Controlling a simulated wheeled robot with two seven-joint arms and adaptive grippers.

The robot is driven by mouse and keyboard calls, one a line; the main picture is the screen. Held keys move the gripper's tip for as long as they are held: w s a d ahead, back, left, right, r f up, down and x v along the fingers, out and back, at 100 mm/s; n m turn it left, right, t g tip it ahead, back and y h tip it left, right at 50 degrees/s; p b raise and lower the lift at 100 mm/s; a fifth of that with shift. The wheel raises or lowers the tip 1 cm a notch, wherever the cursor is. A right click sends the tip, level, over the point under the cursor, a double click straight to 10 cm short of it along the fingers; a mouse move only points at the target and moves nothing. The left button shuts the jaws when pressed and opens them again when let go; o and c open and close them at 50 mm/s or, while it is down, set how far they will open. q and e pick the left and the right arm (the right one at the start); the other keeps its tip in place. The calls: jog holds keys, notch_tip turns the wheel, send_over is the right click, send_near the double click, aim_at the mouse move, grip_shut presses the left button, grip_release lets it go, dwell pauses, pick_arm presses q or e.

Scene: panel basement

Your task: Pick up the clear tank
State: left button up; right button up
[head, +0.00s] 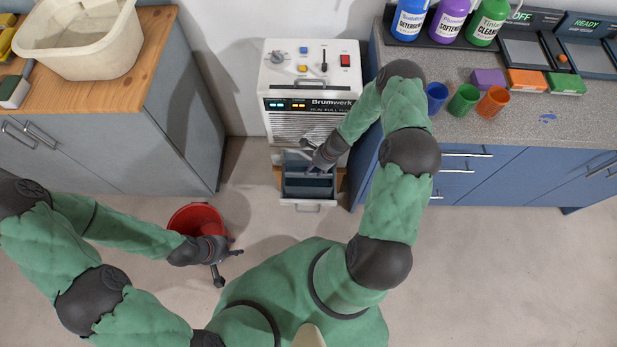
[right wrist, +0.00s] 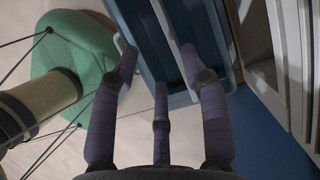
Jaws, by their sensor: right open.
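A dehumidifier-like white machine (head: 311,85) labelled Brumwerk stands against the wall. Below its grille a grey-blue, see-through tank or drawer (head: 307,190) with a pale front handle sticks out; I take it for the clear tank. My right gripper (head: 306,152) is open over its rear part, close under the machine's front. In the right wrist view the fingers of this gripper (right wrist: 158,66) are spread at the bluish tank wall (right wrist: 150,28), with nothing clearly held; contact cannot be told. My left gripper (head: 232,258) is apart, fingers spread and empty, by a red bucket (head: 190,216).
A wooden-topped cabinet (head: 120,90) with a cream basin (head: 85,45) stands left. A blue counter at right carries bottles (head: 450,20), coloured cups (head: 463,99) and sponge-like blocks (head: 527,80). Its side is close to my right arm. Floor before the tank is open.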

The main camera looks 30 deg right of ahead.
aim_at(309, 175)
jog(key=shift+w+d+r+m, duration=0.1)
jog(key=shift+w+d+m, duration=0.15)
jog(key=shift+d+m, duration=0.25)
jog(key=shift+w, duration=0.1)
jog(key=b+x, duration=0.2)
jog(key=x, duration=0.3)
jog(key=shift+f+b, duration=0.3)
jog(key=shift+f, duration=0.1)
jog(key=b+x, duration=0.3)
jog(key=x, duration=0.2)
jog(key=shift+c, duration=0.6)
grip_shut()
